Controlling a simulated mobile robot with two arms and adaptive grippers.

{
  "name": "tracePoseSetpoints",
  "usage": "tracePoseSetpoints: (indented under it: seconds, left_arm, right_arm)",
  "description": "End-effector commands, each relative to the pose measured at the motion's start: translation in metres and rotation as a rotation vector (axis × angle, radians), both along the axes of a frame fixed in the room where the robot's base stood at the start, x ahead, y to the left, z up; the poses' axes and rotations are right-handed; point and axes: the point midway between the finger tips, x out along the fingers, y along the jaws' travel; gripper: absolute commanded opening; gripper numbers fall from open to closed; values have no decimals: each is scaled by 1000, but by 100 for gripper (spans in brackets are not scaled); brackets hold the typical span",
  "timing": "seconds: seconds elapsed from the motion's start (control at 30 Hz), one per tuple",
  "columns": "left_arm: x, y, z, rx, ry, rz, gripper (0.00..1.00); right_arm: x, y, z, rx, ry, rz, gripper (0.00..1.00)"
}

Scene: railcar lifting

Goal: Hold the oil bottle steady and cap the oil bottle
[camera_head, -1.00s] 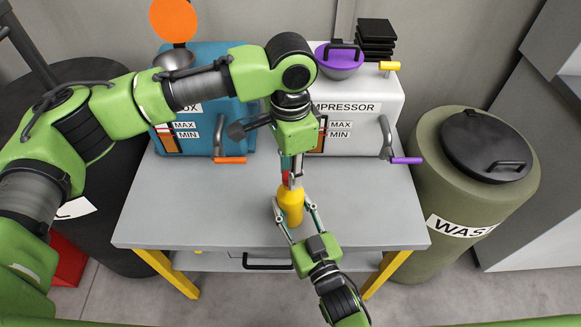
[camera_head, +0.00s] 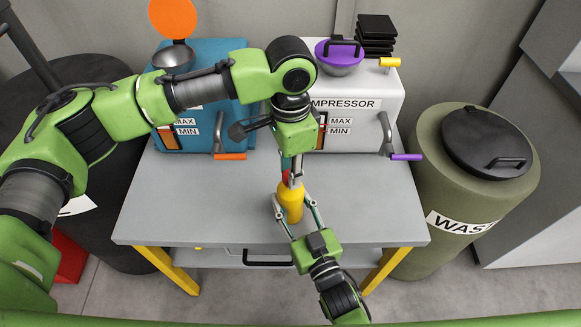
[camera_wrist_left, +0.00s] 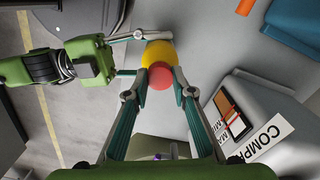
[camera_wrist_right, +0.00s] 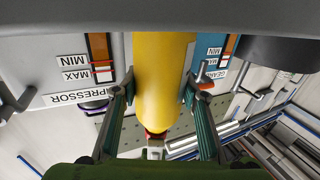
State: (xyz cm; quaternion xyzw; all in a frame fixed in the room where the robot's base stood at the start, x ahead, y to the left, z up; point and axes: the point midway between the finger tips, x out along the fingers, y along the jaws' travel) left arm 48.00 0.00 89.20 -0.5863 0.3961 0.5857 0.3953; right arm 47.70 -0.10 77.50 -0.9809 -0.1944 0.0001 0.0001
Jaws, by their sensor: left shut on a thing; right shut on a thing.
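The yellow oil bottle (camera_head: 290,203) stands upright on the grey table near its front middle. My right gripper (camera_head: 295,204) is shut around the bottle's body from the front; the bottle (camera_wrist_right: 165,75) fills the middle of the right wrist view between its fingers. My left gripper (camera_head: 291,172) points down from above and is shut on the red cap (camera_wrist_left: 161,76), right over the bottle's top. In the left wrist view the cap lines up with the yellow bottle (camera_wrist_left: 160,54) below. I cannot tell whether the cap is fully seated.
The grey table (camera_head: 180,205) is clear on both sides. Behind stand a blue gearbox (camera_head: 198,142) and a white compressor (camera_head: 360,120), with a purple funnel-like lid (camera_head: 338,65) on top. An olive waste barrel (camera_head: 435,180) stands at the right.

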Motion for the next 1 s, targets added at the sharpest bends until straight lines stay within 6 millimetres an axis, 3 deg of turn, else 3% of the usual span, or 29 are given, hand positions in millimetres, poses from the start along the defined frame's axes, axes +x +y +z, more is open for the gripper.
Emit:
tracePoseSetpoints:
  seconds: [0.17,1.0]
  left_arm:
    - [0,0,0,-1,0,-163,14]
    - [1,0,0,-1,0,-1636,14]
  right_arm:
    - [0,0,0,0,0,0,0]
    - [0,0,0,0,1,-1,0]
